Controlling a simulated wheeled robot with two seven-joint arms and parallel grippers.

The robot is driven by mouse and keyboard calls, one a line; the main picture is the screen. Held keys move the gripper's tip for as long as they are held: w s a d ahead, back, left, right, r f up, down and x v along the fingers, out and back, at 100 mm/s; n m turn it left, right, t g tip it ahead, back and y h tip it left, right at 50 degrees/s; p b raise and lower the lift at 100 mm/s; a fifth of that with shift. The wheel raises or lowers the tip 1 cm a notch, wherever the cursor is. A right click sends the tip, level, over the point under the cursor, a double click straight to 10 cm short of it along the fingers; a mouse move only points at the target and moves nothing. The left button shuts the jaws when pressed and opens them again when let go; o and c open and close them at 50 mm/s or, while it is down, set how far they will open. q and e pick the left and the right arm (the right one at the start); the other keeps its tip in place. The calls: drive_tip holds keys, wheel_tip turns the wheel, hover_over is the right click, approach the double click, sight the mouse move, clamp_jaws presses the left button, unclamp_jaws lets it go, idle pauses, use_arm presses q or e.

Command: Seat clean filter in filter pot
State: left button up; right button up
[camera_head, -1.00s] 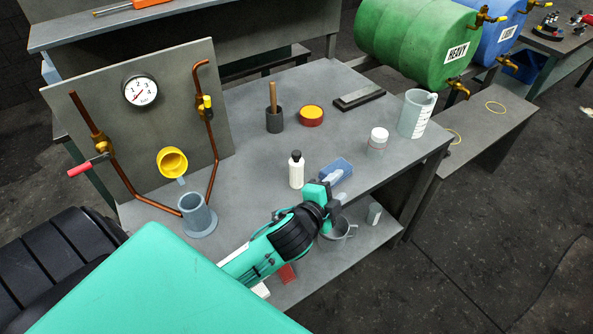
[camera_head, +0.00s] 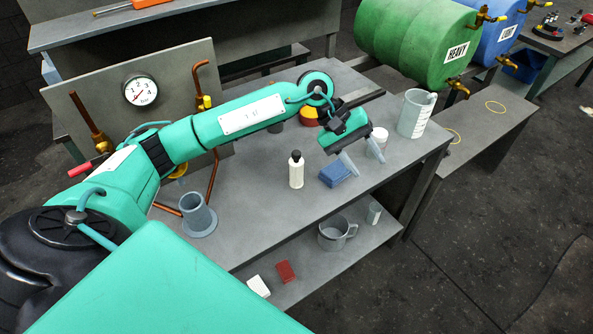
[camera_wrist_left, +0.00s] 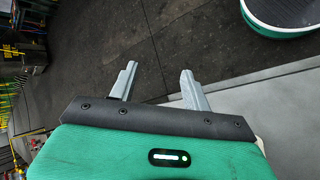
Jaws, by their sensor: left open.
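The filter pot, which looks like the grey-blue cylinder on a round flange (camera_head: 197,215), stands upright on the bench at the left, its top open. A small blue block or box (camera_head: 336,174) lies near the bench's front edge; I cannot tell whether it is the clean filter or holds it. My left gripper (camera_head: 362,162) is open and empty, its fingers pointing down beside the blue block's right side. In the left wrist view its fingers (camera_wrist_left: 160,85) are apart with nothing between them. My right gripper is not in view.
A white bottle with a black cap (camera_head: 296,170), a white-lidded jar (camera_head: 377,142) and a measuring jug (camera_head: 415,114) stand on the bench. A gauge panel (camera_head: 185,90) with copper pipes rises behind the pot.

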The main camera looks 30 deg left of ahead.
use_arm(q)
drive_tip(key=w+a+r+m+y, duration=0.15)
drive_tip(key=a+y, duration=0.35)
drive_tip(key=a, duration=0.6)
drive_tip(key=m+y+p, duration=0.2)
drive_tip(key=y+p, duration=0.1)
drive_tip(key=y, duration=0.1)
hover_over(296, 152)
drive_tip(key=shift+g, duration=0.3)
wheel_tip(296, 152, down, 6)
drive_tip(key=shift+a, duration=0.15)
drive_tip(key=f+p, duration=0.1)
drive_tip(key=f, duration=0.1)
drive_tip(key=f+p, duration=0.2)
drive_tip(key=shift+d+f, duration=0.2)
drive_tip(key=shift+f, duration=0.6)
drive_tip(key=shift+c, duration=0.2)
clamp_jaws()
